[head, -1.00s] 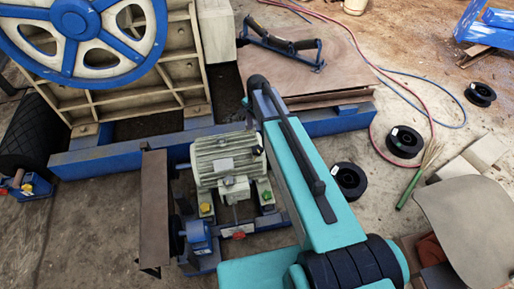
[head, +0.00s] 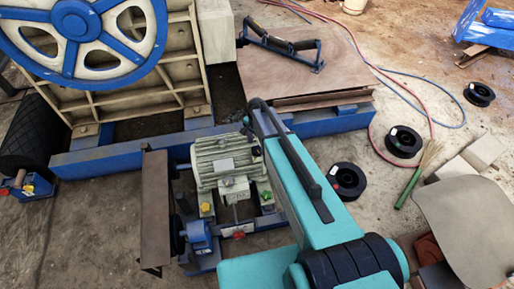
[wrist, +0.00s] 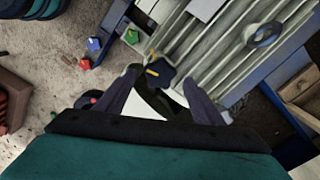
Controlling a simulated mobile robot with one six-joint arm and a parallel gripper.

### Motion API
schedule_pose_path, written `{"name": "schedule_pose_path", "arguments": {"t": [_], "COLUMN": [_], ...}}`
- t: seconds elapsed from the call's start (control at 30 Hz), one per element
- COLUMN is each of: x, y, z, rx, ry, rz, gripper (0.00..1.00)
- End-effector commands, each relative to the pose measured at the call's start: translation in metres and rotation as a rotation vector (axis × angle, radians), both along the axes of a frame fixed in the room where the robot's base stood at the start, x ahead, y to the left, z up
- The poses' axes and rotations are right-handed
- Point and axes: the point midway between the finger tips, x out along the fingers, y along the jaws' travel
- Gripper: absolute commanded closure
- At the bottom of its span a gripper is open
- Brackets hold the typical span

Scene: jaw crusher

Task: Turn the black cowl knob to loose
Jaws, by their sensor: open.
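The black cowl knob (wrist: 161,72) shows in the wrist view as a dark lobed knob with a yellow pointer mark. It lies at the end of the ribbed motor (wrist: 215,50). My gripper (wrist: 165,84) is open, with one finger left of the knob and one right of it. The knob appears between the fingertips; I cannot tell whether they touch it. In the head view the grey-green motor (head: 226,160) stands left of my arm, and my gripper is hidden behind the arm. A dark piece at the motor's right end (head: 256,151) may be the knob.
Other knobs sit near the motor: a yellow one (head: 205,207), a green one (head: 266,195) and a red one (head: 238,235). Green (wrist: 131,37), blue (wrist: 95,44) and red (wrist: 85,63) ones show in the wrist view. A blue beam (head: 110,158) runs behind the motor.

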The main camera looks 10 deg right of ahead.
Motion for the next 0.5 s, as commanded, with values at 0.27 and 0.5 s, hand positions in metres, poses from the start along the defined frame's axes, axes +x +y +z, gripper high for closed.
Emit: {"name": "schedule_pose_path", "arguments": {"t": [0.27, 0.5], "x": [0.0, 0.0], "y": [0.0, 0.001], "z": [-0.027, -0.032], "rx": [0.0, -0.001], "ry": [0.001, 0.001], "rz": [0.0, 0.001], "gripper": [0.38, 0.38]}}
